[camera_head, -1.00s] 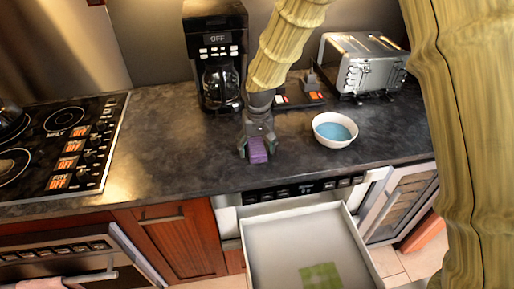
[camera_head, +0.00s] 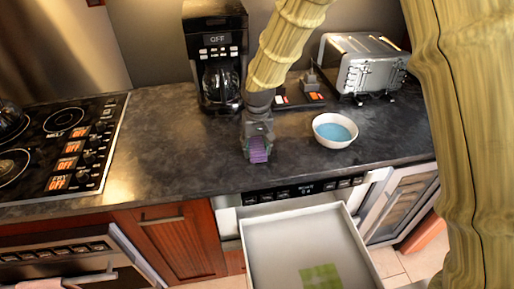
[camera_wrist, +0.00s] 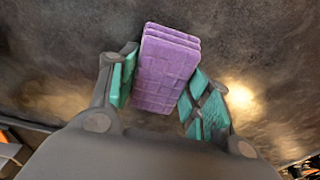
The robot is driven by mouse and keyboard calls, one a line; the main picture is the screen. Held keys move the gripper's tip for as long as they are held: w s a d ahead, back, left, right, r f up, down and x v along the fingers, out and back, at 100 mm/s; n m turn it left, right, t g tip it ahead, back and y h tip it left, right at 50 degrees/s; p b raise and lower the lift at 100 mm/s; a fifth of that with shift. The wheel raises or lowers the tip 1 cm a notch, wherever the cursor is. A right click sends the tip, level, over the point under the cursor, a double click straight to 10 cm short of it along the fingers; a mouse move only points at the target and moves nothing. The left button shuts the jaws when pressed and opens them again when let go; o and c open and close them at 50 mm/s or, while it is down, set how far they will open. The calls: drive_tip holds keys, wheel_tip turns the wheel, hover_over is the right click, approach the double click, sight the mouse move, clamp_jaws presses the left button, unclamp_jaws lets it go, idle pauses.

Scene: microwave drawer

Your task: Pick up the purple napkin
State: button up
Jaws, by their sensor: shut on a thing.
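The purple napkin (camera_head: 258,150) is a small folded stack with a grid pattern on the dark countertop, near its front edge. In the wrist view the napkin (camera_wrist: 167,68) lies between the two teal finger pads. My gripper (camera_head: 257,153) points down over the napkin and is shut on it, a finger on each side. In the wrist view my gripper (camera_wrist: 160,98) seems to touch it on the left pad; contact on the right is harder to see. I cannot tell whether the napkin is lifted off the counter.
A white bowl with blue inside (camera_head: 335,130) stands to the right. The stove (camera_head: 60,150) is at left. An open drawer (camera_head: 290,225) below holds a green cloth (camera_head: 320,277). The counter left of my gripper is clear.

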sight(256, 147)
drive_tip(key=shift+r, duration=0.3)
drive_tip(key=shift+s+r+b, duration=0.25)
drive_tip(key=shift+r+b, duration=0.1)
drive_tip(key=shift+r, duration=0.25)
drive_tip(key=shift+s+r+b, duration=0.2)
drive_tip(key=shift+r+b, duration=0.15)
drive_tip(key=shift+r, duration=0.25)
drive_tip(key=s+a+r+b, duration=0.1)
drive_tip(key=s+b, duration=0.2)
drive_tip(key=s, duration=1.2)
drive_tip(key=shift+r, duration=0.3)
drive_tip(key=o, duration=0.5)
drive_tip(key=c, duration=0.4)
